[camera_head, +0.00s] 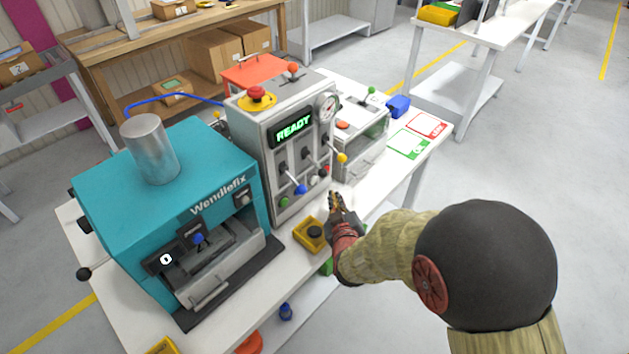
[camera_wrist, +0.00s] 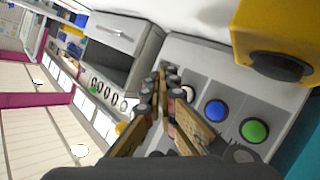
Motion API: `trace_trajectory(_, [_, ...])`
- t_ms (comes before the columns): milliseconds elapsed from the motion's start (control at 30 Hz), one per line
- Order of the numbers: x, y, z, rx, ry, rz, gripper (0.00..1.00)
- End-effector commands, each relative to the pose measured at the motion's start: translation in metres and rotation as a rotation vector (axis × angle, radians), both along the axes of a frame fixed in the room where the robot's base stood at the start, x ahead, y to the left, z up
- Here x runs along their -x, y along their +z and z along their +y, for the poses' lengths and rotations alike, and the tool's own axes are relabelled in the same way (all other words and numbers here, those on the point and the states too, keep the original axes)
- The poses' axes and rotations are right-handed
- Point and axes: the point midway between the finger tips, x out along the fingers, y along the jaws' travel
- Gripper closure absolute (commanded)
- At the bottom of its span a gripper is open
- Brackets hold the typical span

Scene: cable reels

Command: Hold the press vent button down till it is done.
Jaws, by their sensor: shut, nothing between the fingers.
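The grey control cabinet (camera_head: 290,135) stands beside the teal Wendlefix press (camera_head: 185,225), and its display (camera_head: 293,129) reads READY in green. Its front carries levers and small buttons. A yellow box with a black round button (camera_head: 314,232) sits on the bench in front of it, and also shows at the top right of the wrist view (camera_wrist: 278,66). I read no label marking the press vent button. My gripper (camera_head: 335,201) is shut and empty, close to the cabinet's lower front. In the wrist view its fingertips (camera_wrist: 166,82) point at the panel, near a white button (camera_wrist: 187,93); contact cannot be told.
Blue (camera_wrist: 215,110) and green (camera_wrist: 254,130) round buttons are on the panel beside my fingers. A red mushroom button (camera_head: 257,95) tops the cabinet. A grey unit with a glass-like front (camera_head: 358,135) stands to its right. Green and red bordered cards (camera_head: 410,143) lie further right.

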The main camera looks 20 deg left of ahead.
Motion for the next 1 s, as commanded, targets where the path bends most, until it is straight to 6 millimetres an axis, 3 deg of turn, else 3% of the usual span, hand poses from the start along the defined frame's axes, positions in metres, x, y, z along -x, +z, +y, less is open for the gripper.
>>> trace_trajectory(133, [-0.007,0.0,0.02,0.0,0.003,-0.001,1.0])
trace_trajectory(400, [-0.016,0.0,0.039,0.0,0.001,-0.001,1.0])
trace_trajectory(1000, [-0.018,0.0,0.043,0.0,0.0,0.0,1.0])
